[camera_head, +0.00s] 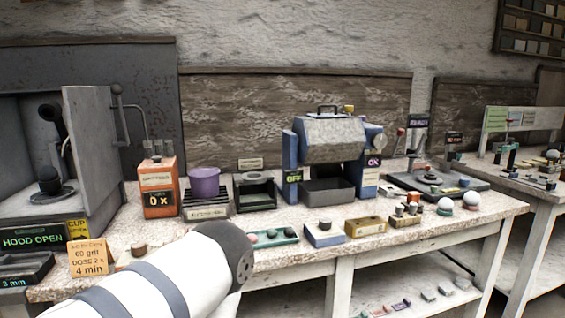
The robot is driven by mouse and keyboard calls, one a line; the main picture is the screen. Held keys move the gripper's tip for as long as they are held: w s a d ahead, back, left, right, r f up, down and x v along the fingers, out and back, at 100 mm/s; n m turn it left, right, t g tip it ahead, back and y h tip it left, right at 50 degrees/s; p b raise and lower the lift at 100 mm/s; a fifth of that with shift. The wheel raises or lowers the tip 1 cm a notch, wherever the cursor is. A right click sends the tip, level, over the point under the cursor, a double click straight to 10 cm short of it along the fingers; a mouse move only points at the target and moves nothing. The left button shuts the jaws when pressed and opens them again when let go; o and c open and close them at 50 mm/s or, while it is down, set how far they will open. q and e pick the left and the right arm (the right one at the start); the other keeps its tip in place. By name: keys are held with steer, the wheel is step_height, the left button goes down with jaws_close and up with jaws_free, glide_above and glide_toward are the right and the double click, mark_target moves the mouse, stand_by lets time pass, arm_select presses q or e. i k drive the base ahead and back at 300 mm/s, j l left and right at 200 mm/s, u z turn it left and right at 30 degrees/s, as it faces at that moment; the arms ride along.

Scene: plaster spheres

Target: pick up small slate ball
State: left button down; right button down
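I cannot single out the small slate ball for certain. A green tray (262,243) on the bench holds several small rounded pieces, some greyish, too small to tell apart. A dark round object (48,178) stands on a support inside the open hood at left. A white arm of mine with grey bands reaches in from the lower left, ending in a dark round face in front of the bench. No gripper fingers show, and the arm hides part of the bench front.
The bench (475,217) also carries an orange box (158,188), a purple pot (204,182), a blue-sided machine (331,140), and small blue and yellow boxes. A printed card (89,258) stands at front left. A second table (540,190) stands at right.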

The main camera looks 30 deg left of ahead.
mark_target(47, 173)
steer(key=u, duration=2.25)
